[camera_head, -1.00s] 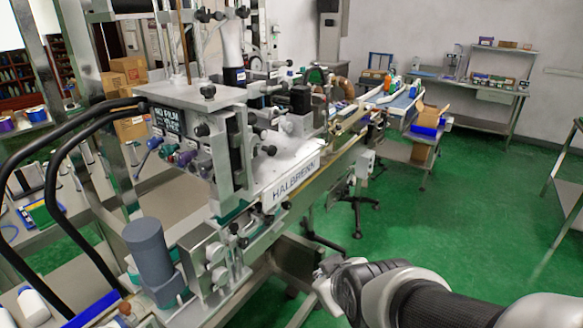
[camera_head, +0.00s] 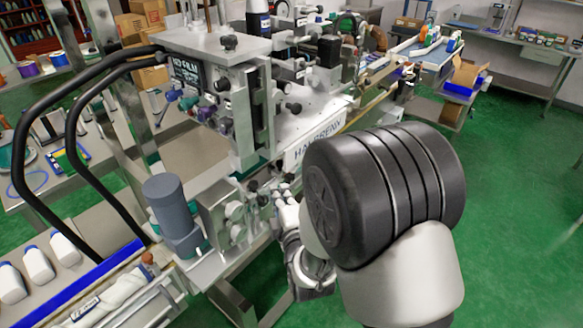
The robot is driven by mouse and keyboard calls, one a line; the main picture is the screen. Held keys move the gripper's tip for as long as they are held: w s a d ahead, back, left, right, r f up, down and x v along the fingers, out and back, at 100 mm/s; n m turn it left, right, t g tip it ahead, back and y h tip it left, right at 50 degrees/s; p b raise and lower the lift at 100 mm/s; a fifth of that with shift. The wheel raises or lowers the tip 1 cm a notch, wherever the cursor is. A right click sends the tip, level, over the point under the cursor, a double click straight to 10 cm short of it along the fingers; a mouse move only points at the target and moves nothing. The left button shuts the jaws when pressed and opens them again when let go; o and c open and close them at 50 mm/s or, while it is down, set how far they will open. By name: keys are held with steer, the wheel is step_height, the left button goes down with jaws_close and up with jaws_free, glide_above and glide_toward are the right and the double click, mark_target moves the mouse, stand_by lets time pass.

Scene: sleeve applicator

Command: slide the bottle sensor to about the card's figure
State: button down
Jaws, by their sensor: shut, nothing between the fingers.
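The labelled machine (camera_head: 300,152), marked HALBRENN, stands in the middle with knobs, clamps and rails on its near side. I cannot tell which of its small fittings is the bottle sensor, and no card figure can be read. My gripper (camera_head: 283,196) is shut and empty, close to the small knobs at the machine's lower front. My own arm hides part of the machine's near side and rail. I cannot tell whether the fingers touch anything.
A grey cylinder (camera_head: 170,208) stands left of my gripper. Black curved handrails (camera_head: 38,125) rise at left. A dark display (camera_head: 187,72) sits on the machine. Green floor (camera_head: 505,225) is open at right.

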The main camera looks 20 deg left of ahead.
steer(key=b, duration=0.2)
glide_toward(275, 170)
steer(key=w+a, duration=0.1)
steer(key=w+a+r, duration=0.1)
steer(key=a, duration=0.1)
steer(key=w+a+r, duration=0.1)
steer(key=shift+w+a, duration=0.2)
steer(key=shift+w, duration=0.15)
steer(key=shift+p, duration=0.3)
steer(key=shift+w+d+f+b, duration=0.15)
steer(key=shift+w+d+b, duration=0.1)
steer(key=shift+w+b, duration=0.4)
steer(key=shift+w, duration=0.1)
